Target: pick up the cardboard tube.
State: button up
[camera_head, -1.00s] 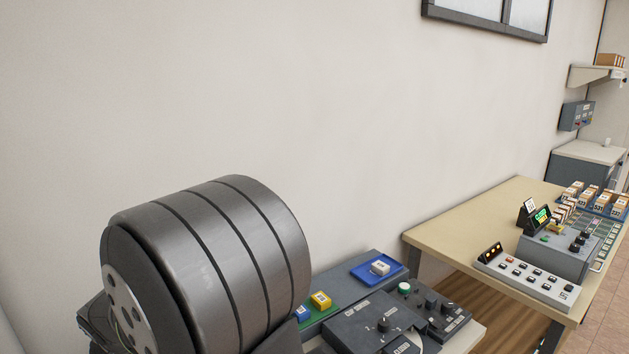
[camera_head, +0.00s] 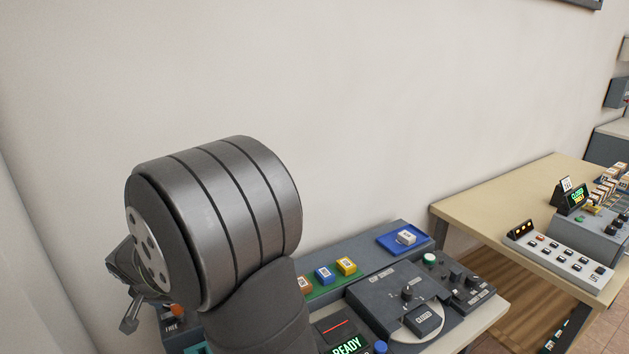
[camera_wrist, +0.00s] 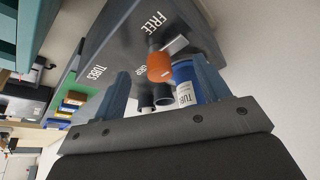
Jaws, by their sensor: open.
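In the wrist view my gripper (camera_wrist: 159,68) is open, its two blue-grey fingers pointing at a dark grey unit (camera_wrist: 110,50) marked TUBES, GRIP and FREE. Between the fingers, in the picture, are an orange-brown cylinder end (camera_wrist: 160,67), a blue cylinder (camera_wrist: 186,80) with a white label reading "TUB", and dark round sockets or cylinders (camera_wrist: 145,95). I cannot tell for sure which one is the cardboard tube, nor whether a finger touches anything. In the head view part of my gripper (camera_head: 131,315) shows at lower left, near an orange piece (camera_head: 177,310) beside the FREE marking.
A grey console (camera_head: 378,300) with a dial and a READY display stands right of my arm. Behind it are a green strip (camera_head: 322,290) with small coloured blocks and a blue tray (camera_head: 388,244) with a white block. A beige table (camera_head: 480,206) stands further right.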

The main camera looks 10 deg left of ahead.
jog(key=shift+c, duration=1)
jog(key=w+a+r+n, duration=0.1)
jog(key=r+n, duration=0.1)
jog(key=r, duration=0.1)
jog(key=w+a+r+n, duration=0.1)
jog(key=w+r+n, duration=0.1)
jog(key=r+n, duration=0.1)
jog(key=w+a+r+n+g, duration=0.1)
jog(key=a+r+n, duration=0.1)
jog(key=r, duration=0.1)
jog(key=shift+w+h, duration=0.25)
jog(key=shift+h, duration=0.05)
notch_tip(320, 180, up, 9)
jog(key=n+g, duration=0.3)
jog(key=n, duration=0.8)
jog(key=shift+h, duration=0.3)
notch_tip(320, 180, down, 17)
jog(key=shift+a+r, duration=0.1)
jog(key=shift+a, duration=0.05)
jog(key=c, duration=1)
